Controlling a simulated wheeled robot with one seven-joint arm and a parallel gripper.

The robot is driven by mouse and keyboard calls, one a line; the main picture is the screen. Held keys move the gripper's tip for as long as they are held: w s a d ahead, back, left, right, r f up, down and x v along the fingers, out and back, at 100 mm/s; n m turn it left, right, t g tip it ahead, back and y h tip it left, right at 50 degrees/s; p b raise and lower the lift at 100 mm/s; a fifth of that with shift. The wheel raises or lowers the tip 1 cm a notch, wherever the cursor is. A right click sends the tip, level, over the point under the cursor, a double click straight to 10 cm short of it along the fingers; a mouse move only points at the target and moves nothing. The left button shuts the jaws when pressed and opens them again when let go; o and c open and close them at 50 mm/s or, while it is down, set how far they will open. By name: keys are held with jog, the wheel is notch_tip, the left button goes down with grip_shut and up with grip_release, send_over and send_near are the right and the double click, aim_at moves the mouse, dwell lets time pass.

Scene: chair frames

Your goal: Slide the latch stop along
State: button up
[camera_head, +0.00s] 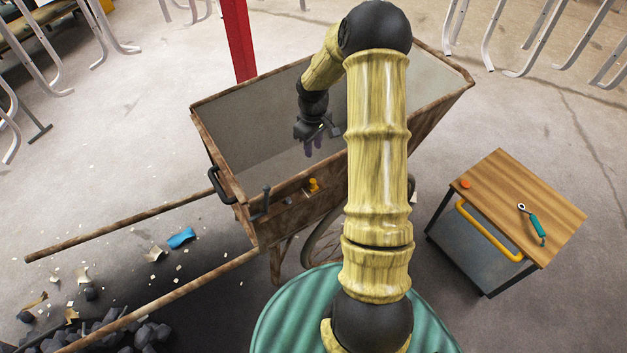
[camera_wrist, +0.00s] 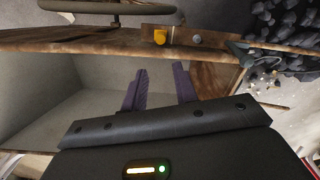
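A small yellow piece (camera_head: 313,185), which looks like the latch stop, sits on the near side wall of a rusty-edged wheelbarrow cart (camera_head: 287,206). It also shows in the wrist view (camera_wrist: 160,36), beside a small plate with a round head (camera_wrist: 196,39). A dark lever (camera_head: 262,199) stands to its left in the head view. My gripper (camera_head: 314,150) hangs over the cart's hollow, behind the yellow piece and apart from it. In the wrist view its purple fingers (camera_wrist: 160,68) are spread, with nothing between them.
A wooden-topped trolley (camera_head: 490,200) with a teal-handled tool (camera_head: 535,225) stands at the right. A red post (camera_head: 238,40) rises behind the cart. Dark lumps (camera_head: 145,335) and scraps lie at lower left. A dark handle (camera_head: 220,186) juts from the cart's left end.

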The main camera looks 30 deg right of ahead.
aim_at(313, 181)
notch_tip(313, 181, down, 17)
jog(key=p, duration=0.4)
jog(key=shift+f, duration=0.2)
grip_shut()
